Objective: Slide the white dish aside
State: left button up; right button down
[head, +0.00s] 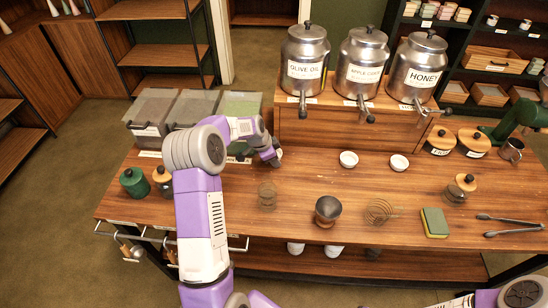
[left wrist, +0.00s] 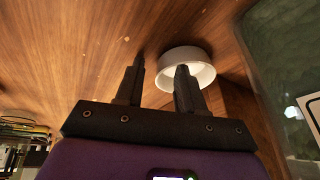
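A small round white dish (left wrist: 190,62) is on the wooden counter in the left wrist view, partly hidden behind the right-hand finger. My left gripper (left wrist: 159,66) has its two fingers apart with nothing visible between them; I cannot tell whether a finger touches the dish. In the head view my left gripper (head: 275,158) is low at the back of the counter, in front of the green-filled bin, and largely hides the spot there. Two other-looking white dishes, one left (head: 348,159) and one right (head: 398,163), stand in front of the dispensers. My right gripper is out of view.
Three metal dispensers (head: 362,65) stand on a wooden riser (head: 325,128) behind the dishes. Lidded bins (head: 190,108) are at the back left.

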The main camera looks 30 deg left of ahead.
pick_arm(q)
jog(key=shift+r, duration=0.1)
jog(key=p+v, duration=0.1)
jog(key=v, duration=0.6)
jog(key=shift+s+r, duration=0.15)
dwell(0.5)
